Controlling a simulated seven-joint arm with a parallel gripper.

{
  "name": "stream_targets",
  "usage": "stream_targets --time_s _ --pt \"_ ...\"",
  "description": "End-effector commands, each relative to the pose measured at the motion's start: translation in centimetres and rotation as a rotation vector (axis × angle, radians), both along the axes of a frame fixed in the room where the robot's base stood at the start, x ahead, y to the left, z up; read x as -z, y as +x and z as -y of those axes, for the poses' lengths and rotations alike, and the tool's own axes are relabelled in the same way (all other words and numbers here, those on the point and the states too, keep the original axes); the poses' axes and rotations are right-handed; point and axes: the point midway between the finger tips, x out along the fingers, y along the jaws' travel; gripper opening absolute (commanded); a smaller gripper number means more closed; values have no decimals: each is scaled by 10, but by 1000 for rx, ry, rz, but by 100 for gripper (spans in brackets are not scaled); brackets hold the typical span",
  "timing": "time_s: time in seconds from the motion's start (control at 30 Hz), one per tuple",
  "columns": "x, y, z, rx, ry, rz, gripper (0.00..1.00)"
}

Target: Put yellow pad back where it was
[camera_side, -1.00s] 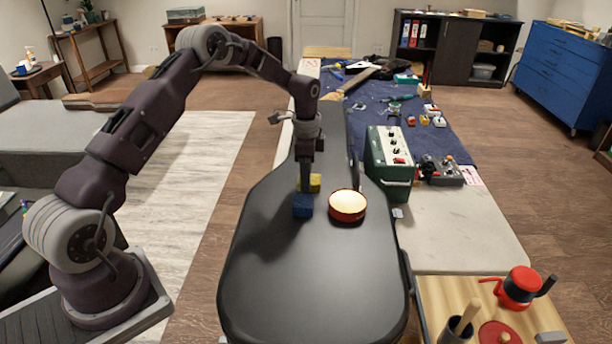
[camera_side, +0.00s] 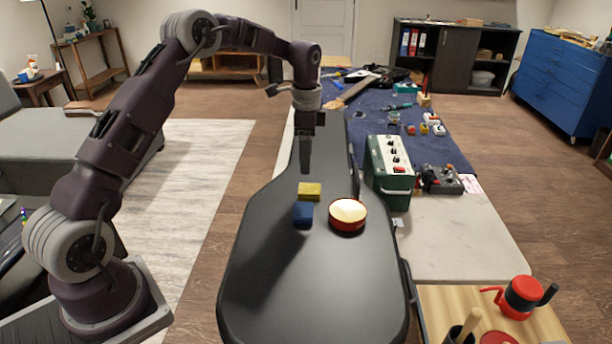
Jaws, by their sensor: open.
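A yellow pad (camera_side: 310,190) lies on the black guitar case (camera_side: 305,285). A blue block (camera_side: 303,214) is just in front of it, close to or touching it. A round red tin (camera_side: 347,215) with a pale top is to the right of the two, apart from them. My gripper (camera_side: 305,170) is open and empty, pointing down above and a little behind the yellow pad. The gap between its fingers is hard to make out from this side.
A green box with knobs (camera_side: 389,170) stands right of the case on the work table. A blue cloth (camera_side: 440,150) with several small parts lies beyond it. A red pot (camera_side: 522,296) stands at the front right. The front of the case is clear.

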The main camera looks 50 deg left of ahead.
Motion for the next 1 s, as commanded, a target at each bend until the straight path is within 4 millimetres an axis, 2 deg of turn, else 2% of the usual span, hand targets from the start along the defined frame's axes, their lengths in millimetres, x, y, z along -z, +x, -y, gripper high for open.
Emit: stream_targets --time_s 0.1,0.37,0.47,0.57,0.63,0.73,0.8,0.9,1.0 --pt "-19 0 0 1 0 1 66" --pt "-33 -2 2 -3 3 4 66" --pt "-66 -16 19 -41 23 39 66" --pt "-120 -56 50 -134 49 107 66" --pt "-153 -96 73 -223 56 169 66" --pt "-185 -166 102 -364 37 266 66" --pt "-193 -219 117 -471 -1 333 66" --pt "-184 -283 132 -608 -75 406 66" --pt "-168 -324 140 -703 -143 447 66"
